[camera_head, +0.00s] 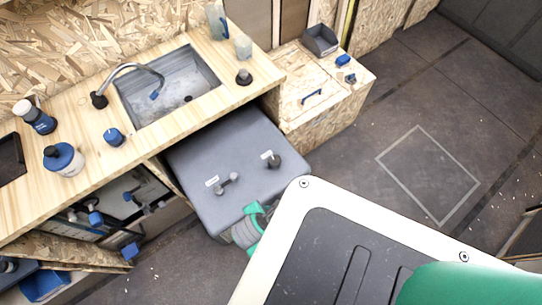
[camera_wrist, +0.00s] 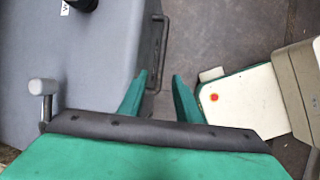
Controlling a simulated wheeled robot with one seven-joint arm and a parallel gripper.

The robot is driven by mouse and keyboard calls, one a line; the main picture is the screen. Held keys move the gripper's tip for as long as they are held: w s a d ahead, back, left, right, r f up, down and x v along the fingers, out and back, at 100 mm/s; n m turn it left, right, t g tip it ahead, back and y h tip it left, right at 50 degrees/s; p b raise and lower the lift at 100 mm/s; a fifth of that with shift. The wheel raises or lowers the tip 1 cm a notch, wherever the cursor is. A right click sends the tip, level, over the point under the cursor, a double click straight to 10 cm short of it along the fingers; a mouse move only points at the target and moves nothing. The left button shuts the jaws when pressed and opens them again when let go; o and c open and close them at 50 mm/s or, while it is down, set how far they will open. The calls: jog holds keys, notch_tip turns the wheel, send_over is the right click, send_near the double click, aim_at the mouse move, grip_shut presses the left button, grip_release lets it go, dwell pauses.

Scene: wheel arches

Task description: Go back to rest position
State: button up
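My gripper (camera_wrist: 160,75) shows in the wrist view as two green fingers, spread apart with dark floor visible between them. It is open and holds nothing. In the head view the green gripper end (camera_head: 250,228) is at the front edge of the grey box (camera_head: 205,160), partly hidden behind my own white and dark body. In the wrist view the grey box (camera_wrist: 70,75) fills the left side. Its dark handle (camera_wrist: 162,45) runs close to the left fingertip; I cannot tell if they touch.
A wooden counter (camera_head: 190,115) with a sink (camera_head: 185,95) runs along the left and back. A chipboard box (camera_head: 320,110) with a blue handle stands beyond the grey box. Open floor with a marked square (camera_head: 430,175) lies to the right.

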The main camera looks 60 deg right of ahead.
jog(key=shift+a, duration=0.1)
dwell(0.5)
jog(key=w+a+r+m+t+y, duration=0.1)
jog(key=w+a+r+m+t, duration=0.1)
jog(key=a+t, duration=0.3)
jog(key=w+a+r+m+t+y, duration=0.1)
jog(key=w+a+r+m+t, duration=0.2)
jog(key=a, duration=0.5)
jog(key=s+a+r+m+t+y, duration=0.1)
jog(key=s+a+r+m+t, duration=0.1)
jog(key=a+r, duration=0.3)
jog(key=s+a+r+m+t+y, duration=0.2)
jog(key=a+r+m+t, duration=0.3)
jog(key=r, duration=0.6)
jog(key=shift+s+t, duration=0.25)
jog(key=shift+t, duration=0.05)
jog(key=shift+w, duration=0.1)
